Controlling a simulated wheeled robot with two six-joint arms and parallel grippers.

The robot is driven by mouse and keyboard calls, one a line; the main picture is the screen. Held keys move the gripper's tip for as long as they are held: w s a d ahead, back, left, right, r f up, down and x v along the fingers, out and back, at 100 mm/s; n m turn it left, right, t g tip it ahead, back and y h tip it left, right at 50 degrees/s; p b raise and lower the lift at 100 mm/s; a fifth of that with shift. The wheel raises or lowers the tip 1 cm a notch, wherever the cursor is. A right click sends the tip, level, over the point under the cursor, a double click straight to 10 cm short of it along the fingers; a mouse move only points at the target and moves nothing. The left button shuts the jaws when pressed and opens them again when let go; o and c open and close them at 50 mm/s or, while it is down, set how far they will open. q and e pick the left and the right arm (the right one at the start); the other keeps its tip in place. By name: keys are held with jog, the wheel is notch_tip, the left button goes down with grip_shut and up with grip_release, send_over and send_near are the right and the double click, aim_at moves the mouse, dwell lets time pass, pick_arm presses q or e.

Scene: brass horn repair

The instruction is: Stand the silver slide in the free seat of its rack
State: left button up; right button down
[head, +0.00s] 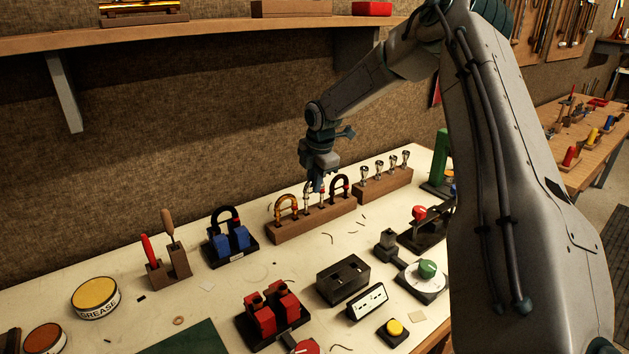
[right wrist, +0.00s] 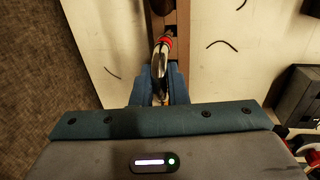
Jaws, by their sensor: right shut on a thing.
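The wooden slide rack (head: 317,219) stands on the bench near the wall. A gold slide (head: 286,206) stands at its left end and a black slide (head: 341,184) toward its right end. The silver slide (head: 308,195) is upright between them, over the rack's middle. My right gripper (head: 316,186) is shut on it from above. In the right wrist view the silver slide (right wrist: 159,68) shows between my fingers, with a red band at its end, over the rack (right wrist: 183,50). Whether its feet are fully in the seat cannot be told. My left gripper is not in view.
A block with several mouthpieces (head: 384,184) stands just right of the rack. A blue-jawed holder (head: 229,241) with a black slide stands to the left. A black box (head: 343,281) and a red-jawed holder (head: 272,317) stand in front. Open bench lies directly before the rack.

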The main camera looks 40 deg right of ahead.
jog(key=shift+f+b, duration=0.65)
jog(key=shift+f, duration=0.25)
jog(key=c, duration=1.3)
grip_release()
jog(key=shift+c, duration=0.2)
notch_tip(320, 180, up, 11)
jog(key=s, duration=0.2)
jog(key=shift+f+b, duration=0.2)
jog(key=shift+b, duration=0.25)
jog(key=shift+a, duration=0.1)
